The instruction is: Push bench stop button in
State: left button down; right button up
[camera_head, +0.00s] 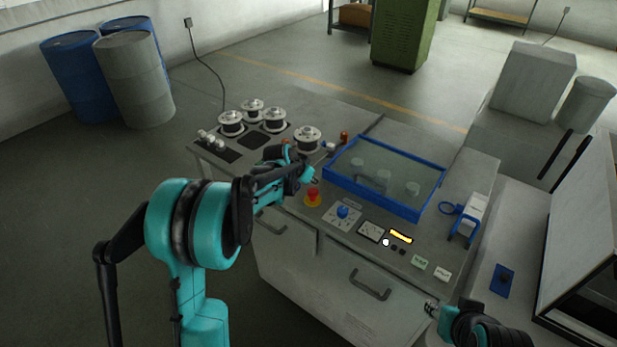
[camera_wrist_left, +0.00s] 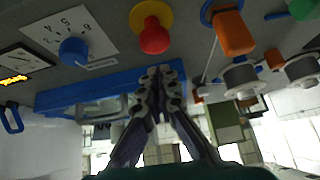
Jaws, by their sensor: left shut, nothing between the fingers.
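The bench stop button (camera_head: 313,195) is a red mushroom head on a yellow base, on the bench top near its front edge. It also shows in the left wrist view (camera_wrist_left: 153,36), at the top middle. My left gripper (camera_head: 314,179) is shut and empty, just behind and above the button in the head view. In the left wrist view its fingertips (camera_wrist_left: 158,72) are together, below the button in the picture, with a gap between. My right gripper (camera_head: 432,308) is partly in view at the bench's front right; whether its fingers are open is unclear.
A blue-framed glass cover (camera_head: 384,212) lies right of my left gripper. A blue knob (camera_head: 342,212), a gauge (camera_head: 371,232) and a lit yellow display (camera_head: 401,237) sit right of the button. Several wire spools (camera_head: 308,139) stand behind.

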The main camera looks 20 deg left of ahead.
aim_at(312, 193)
pick_arm(q)
jog(key=shift+s+a+f, duration=0.1)
jog(key=shift+s+f, duration=0.1)
jog(key=shift+f, duration=0.95)
notch_tip(312, 193, down, 2)
jog(key=shift+s+f+b, duration=0.1)
jog(key=shift+b, duration=0.95)
jog(key=shift+s, duration=0.2)
jog(key=r+p, duration=0.2)
jog(key=w+r+p, duration=0.1)
jog(key=r, duration=0.2)
jog(key=shift+d+p, duration=0.2)
jog(key=shift+p, duration=0.2)
jog(key=p+v, duration=0.1)
jog(key=v, duration=0.9)
